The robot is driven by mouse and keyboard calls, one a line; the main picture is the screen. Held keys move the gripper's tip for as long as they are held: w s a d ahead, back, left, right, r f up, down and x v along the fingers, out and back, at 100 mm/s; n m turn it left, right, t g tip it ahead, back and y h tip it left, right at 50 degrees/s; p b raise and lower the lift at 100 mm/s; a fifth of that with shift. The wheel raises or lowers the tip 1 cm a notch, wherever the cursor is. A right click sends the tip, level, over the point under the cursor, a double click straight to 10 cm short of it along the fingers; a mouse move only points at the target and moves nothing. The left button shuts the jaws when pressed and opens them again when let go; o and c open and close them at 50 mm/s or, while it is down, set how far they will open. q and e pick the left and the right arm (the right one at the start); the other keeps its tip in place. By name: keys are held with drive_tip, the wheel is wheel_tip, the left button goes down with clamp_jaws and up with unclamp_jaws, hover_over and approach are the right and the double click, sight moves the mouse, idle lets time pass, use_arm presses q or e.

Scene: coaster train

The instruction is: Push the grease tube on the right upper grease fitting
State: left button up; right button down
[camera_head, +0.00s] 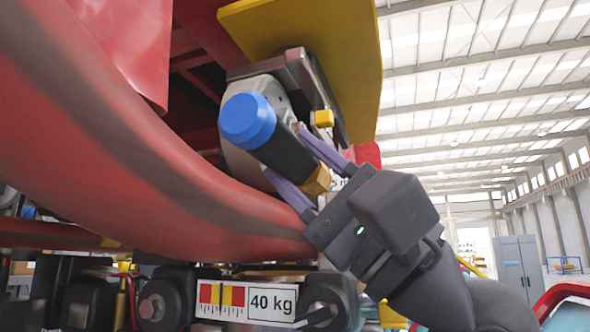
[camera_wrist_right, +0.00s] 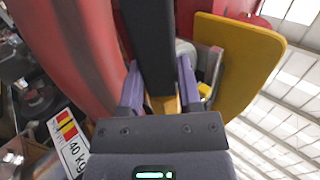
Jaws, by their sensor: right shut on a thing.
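My right gripper (camera_head: 288,152) is shut on the grease tube (camera_head: 284,150), a black cylinder with a blue cap (camera_head: 247,119) and a brass-coloured end (camera_head: 317,181). The tube lies tilted between the two purple fingers, its blue cap pointing up and left, its brass end towards my wrist. In the right wrist view the tube (camera_wrist_right: 149,45) also runs between the fingers (camera_wrist_right: 160,85). A small yellow piece (camera_head: 323,118), possibly a grease fitting, sits on the grey bracket just beyond the tube, apart from its brass end. I cannot make out the right upper fitting for certain. My left gripper is not in view.
A thick red curved beam (camera_head: 130,150) of the coaster train passes close on the left. A yellow plate (camera_head: 345,50) stands above right. A grey wheel (camera_head: 262,95) is behind the tube. A "40 kg" label (camera_head: 246,302) is below. The hall on the right is open.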

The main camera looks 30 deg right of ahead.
sight(318, 183)
drive_tip(key=w+d, duration=0.3)
drive_tip(key=w+d+p, duration=0.1)
drive_tip(key=w+d, duration=0.1)
drive_tip(key=d, duration=0.2)
drive_tip(key=shift+w+f, duration=0.1)
drive_tip(key=shift+w, duration=0.3)
drive_tip(key=shift+w+d+p, duration=0.3)
drive_tip(key=shift+w+d, duration=0.25)
drive_tip(key=shift+d, duration=0.05)
idle(1.4)
idle(0.4)
idle(0.6)
idle(0.5)
drive_tip(key=shift+s+a, duration=0.9)
drive_tip(key=shift+a, duration=0.15)
drive_tip(key=shift+s+a+b, duration=0.4)
drive_tip(key=shift+s+a, duration=1.05)
drive_tip(key=shift+a, duration=0.3)
